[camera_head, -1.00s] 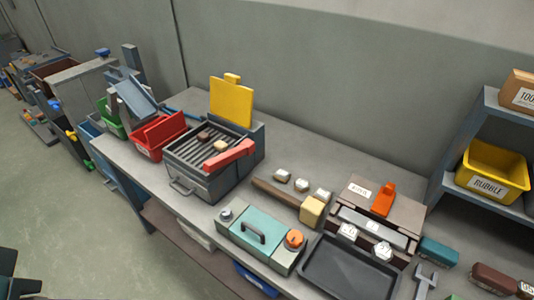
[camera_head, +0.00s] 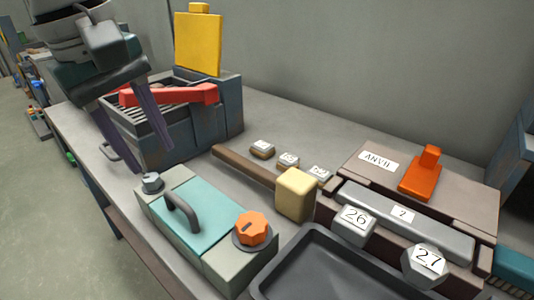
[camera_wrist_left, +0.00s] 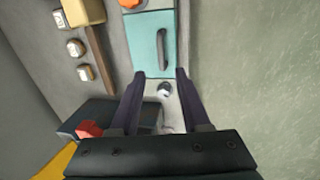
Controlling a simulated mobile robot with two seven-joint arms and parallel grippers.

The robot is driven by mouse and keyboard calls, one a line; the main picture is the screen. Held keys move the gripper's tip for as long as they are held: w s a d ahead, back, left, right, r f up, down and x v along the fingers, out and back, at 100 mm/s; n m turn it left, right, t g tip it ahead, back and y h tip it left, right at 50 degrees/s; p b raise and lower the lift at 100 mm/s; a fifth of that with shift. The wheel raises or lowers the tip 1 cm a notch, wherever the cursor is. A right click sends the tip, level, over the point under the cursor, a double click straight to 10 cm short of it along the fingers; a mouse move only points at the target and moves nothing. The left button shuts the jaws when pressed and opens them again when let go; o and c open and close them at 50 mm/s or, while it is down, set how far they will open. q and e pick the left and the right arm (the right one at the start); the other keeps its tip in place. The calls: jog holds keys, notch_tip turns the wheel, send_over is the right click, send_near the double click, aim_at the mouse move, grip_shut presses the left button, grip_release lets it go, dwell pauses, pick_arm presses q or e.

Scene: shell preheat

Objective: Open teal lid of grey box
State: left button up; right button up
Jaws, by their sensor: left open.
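The grey box (camera_head: 221,269) stands on the bench at the lower left of the head view. Its teal lid (camera_head: 196,215) is down flat, with a dark handle (camera_head: 182,213) on top. A grey knob (camera_head: 152,182) sits at one end and an orange knob (camera_head: 251,229) at the other. My left gripper (camera_head: 150,138) is open and empty, above and behind the grey-knob end, in front of the grill. In the left wrist view the teal lid (camera_wrist_left: 148,45) and its handle (camera_wrist_left: 162,48) lie beyond the spread fingertips (camera_wrist_left: 160,75). My right gripper is not in view.
A grill box with a raised yellow lid (camera_head: 197,44) and a red bar (camera_head: 170,94) stands behind. A mallet (camera_head: 295,194), small numbered blocks (camera_head: 263,149), a dark tray (camera_head: 320,265) and an anvil box (camera_head: 375,160) lie to the right.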

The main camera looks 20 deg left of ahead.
aim_at(177, 200)
pick_arm(q)
jog(key=f, duration=0.3)
jog(key=w+f+b, duration=0.1)
jog(key=f, duration=0.2)
jog(key=f+b, duration=0.1)
jog(key=f, duration=0.2)
jog(key=shift+w+d+f, duration=0.3)
jog(key=shift+c, duration=0.4)
grip_shut()
dwell(0.6)
